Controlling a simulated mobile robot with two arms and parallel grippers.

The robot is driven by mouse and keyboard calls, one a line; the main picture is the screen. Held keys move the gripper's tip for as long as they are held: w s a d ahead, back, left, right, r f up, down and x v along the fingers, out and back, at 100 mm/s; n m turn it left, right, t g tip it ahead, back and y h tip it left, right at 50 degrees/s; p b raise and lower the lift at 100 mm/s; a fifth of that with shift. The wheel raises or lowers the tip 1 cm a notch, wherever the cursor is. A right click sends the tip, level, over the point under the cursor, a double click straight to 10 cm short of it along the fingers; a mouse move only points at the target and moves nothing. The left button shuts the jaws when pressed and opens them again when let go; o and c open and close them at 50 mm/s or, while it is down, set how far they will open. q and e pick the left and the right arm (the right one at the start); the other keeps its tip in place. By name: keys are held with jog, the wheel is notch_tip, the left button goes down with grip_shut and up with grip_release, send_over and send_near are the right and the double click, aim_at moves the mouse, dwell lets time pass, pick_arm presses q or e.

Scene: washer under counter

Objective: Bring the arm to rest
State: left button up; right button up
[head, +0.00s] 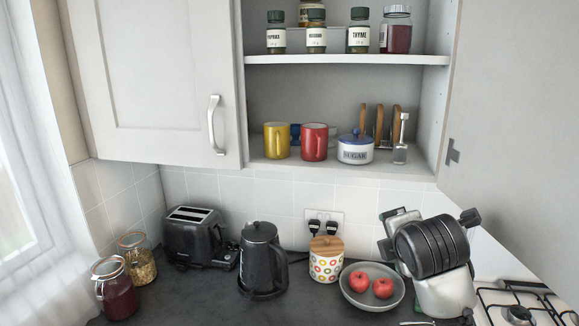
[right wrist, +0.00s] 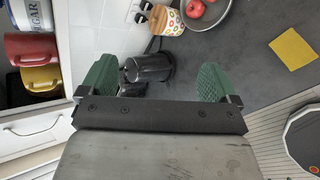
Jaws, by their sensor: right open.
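My right arm comes in from the right in the head view, with its dark wrist in front of the hob side of the counter. My right gripper (head: 387,232) is raised above the counter, to the right of the fruit bowl, with its fingers toward the wall. In the right wrist view the right gripper (right wrist: 156,80) has its two green fingertips wide apart. Nothing is between them; the black kettle (right wrist: 150,67) shows on the counter beyond. My left gripper is in neither view.
An open cupboard above holds a yellow mug (head: 276,140), red mug (head: 314,142) and sugar jar (head: 355,149). Its open door (head: 510,130) stands at the right. Below are a toaster (head: 197,237), canister (head: 326,262), fruit bowl (head: 373,300) and gas hob (head: 525,300).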

jog(key=s+a+f+m+g+y, duration=0.1)
jog(key=s+f+m+g, duration=0.2)
jog(key=s+f+m, duration=0.6)
jog(key=s+f+m+g, duration=0.2)
jog(key=s+f+m, duration=0.1)
jog(key=s+f, duration=1.05)
jog(key=s+f+m+g, duration=0.3)
jog(key=s+f+m, duration=0.35)
jog(key=s, duration=0.35)
notch_tip(320, 180, down, 34)
jog(key=s+g+b, duration=0.1)
jog(key=s+b, duration=0.1)
jog(key=b, duration=0.4)
pick_arm(q)
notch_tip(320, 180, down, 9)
jog(key=b, duration=0.3)
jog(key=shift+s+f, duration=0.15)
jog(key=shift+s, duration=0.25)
pick_arm(e)
jog(key=s+d+f+g, duration=0.1)
jog(key=s+d+f, duration=0.1)
jog(key=s+f, duration=1.3)
notch_tip(320, 180, down, 3)
jog(key=shift+s+d+f, duration=0.2)
jog(key=shift+d, duration=0.15)
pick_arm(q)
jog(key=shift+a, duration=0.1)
pick_arm(e)
jog(key=shift+n, duration=0.25)
